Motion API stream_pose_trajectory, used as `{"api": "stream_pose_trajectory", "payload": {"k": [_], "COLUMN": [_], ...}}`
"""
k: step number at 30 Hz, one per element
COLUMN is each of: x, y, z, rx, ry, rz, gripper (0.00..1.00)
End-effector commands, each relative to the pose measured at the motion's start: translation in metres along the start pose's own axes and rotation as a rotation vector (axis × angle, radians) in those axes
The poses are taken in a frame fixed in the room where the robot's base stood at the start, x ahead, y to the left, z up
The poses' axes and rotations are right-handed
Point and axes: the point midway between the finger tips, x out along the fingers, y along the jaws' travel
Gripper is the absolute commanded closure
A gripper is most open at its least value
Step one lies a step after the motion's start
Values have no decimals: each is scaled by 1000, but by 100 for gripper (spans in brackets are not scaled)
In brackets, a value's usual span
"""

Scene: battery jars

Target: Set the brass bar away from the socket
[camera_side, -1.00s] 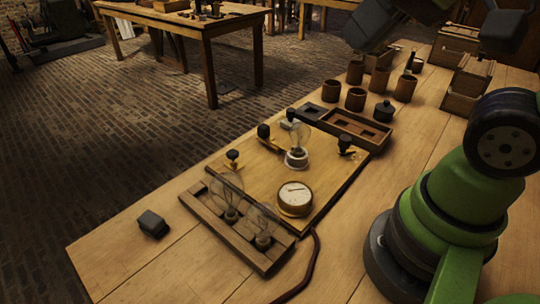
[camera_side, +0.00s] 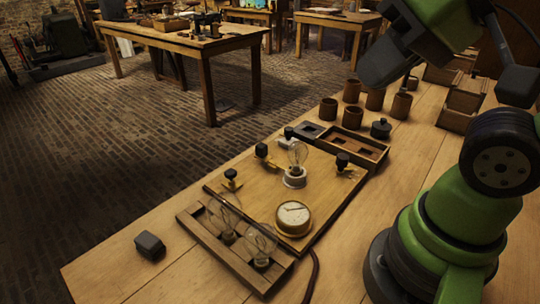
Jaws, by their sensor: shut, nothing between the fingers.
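The white socket (camera_side: 295,180) stands on a wooden board (camera_side: 258,208) and holds a clear glass bulb (camera_side: 298,156). Brass pieces with black knobs sit on the board: one on the left (camera_side: 232,183), one at the back (camera_side: 266,160) and one on the right (camera_side: 343,165). I cannot tell for certain which piece is the brass bar. My gripper (camera_side: 372,82) is in the air at the upper right, apart from the board.
A round gauge (camera_side: 293,217) sits at the board's front. A wooden rack (camera_side: 215,243) with two bulbs lies along the left. A dark block (camera_side: 149,244) is on the left bench corner. Several brown jars (camera_side: 328,108) and a tray (camera_side: 377,151) stand behind.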

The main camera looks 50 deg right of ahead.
Motion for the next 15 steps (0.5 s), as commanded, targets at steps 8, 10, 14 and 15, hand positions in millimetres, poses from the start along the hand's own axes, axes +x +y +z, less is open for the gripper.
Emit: {"api": "stream_pose_trajectory", "payload": {"k": [8, 10, 14, 15], "x": [0, 0, 0, 0], "y": [0, 0, 0, 0], "z": [0, 0, 0, 0], "rx": [0, 0, 0, 0], "ry": [0, 0, 0, 0], "rz": [0, 0, 0, 0], "gripper": [100, 100, 100, 98]}}
